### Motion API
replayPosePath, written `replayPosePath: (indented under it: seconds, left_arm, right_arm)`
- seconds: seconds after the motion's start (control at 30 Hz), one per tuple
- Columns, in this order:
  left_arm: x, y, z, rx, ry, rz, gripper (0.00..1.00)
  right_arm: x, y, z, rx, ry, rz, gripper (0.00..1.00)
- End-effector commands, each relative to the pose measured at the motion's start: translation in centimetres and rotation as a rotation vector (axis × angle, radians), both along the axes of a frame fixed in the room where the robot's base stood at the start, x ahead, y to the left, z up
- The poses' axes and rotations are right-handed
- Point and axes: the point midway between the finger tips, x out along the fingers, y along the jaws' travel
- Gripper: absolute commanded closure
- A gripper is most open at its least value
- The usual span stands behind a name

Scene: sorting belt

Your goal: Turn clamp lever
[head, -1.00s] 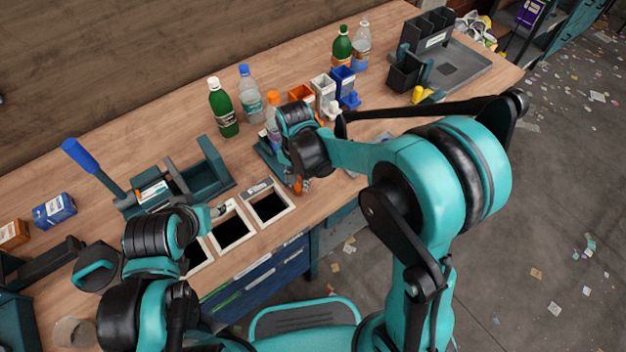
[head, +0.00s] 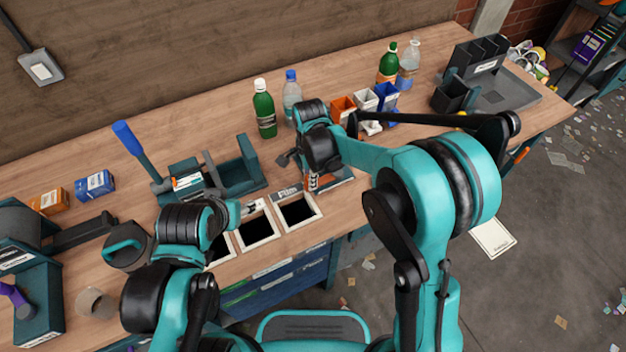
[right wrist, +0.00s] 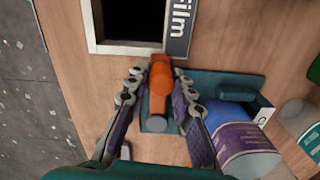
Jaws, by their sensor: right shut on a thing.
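The orange clamp lever (right wrist: 159,95) lies in the middle of the right wrist view, over a teal clamp base (right wrist: 230,88). My right gripper (right wrist: 159,78) is shut on it, with one grey-and-purple finger along each side. A blue bottle-like thing with a purple label (right wrist: 245,140) lies at the base's right. In the head view, my right gripper (head: 312,182) is by the Film bin, and my wrist hides most of the clamp. My left gripper (head: 252,208) hangs over the bins, too small to tell its jaws.
The Film bin (head: 281,196) and others line the bench's front edge. A teal fixture with a blue-handled lever (head: 128,138) stands left. Green bottles, a clear bottle (head: 291,95) and small coloured bins (head: 343,105) stand behind. Bench between the blue box and fixture is clear.

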Motion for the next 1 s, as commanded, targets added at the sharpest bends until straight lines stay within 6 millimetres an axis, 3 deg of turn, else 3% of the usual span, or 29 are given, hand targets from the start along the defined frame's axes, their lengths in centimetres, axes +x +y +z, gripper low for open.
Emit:
replayPosePath:
  seconds: [0.6,0.63,0.7,1.0]
  left_arm:
    - [0.00,0.00,0.02,0.000,0.000,0.000,0.51]
    - [0.00,0.00,0.03,0.000,0.000,0.000,0.51]
    - [0.00,0.00,0.03,0.000,0.000,0.000,0.51]
    - [0.00,0.00,0.03,0.000,0.000,0.000,0.51]
  right_arm:
    - [0.42,0.22,-0.01,0.001,-0.003,-0.040,1.00]
    - [0.42,0.22,0.00,0.001,-0.003,-0.039,0.69]
    - [0.40,0.21,0.00,0.001,-0.002,-0.039,0.56]
    - [0.36,0.18,0.11,0.001,-0.001,-0.038,0.56]
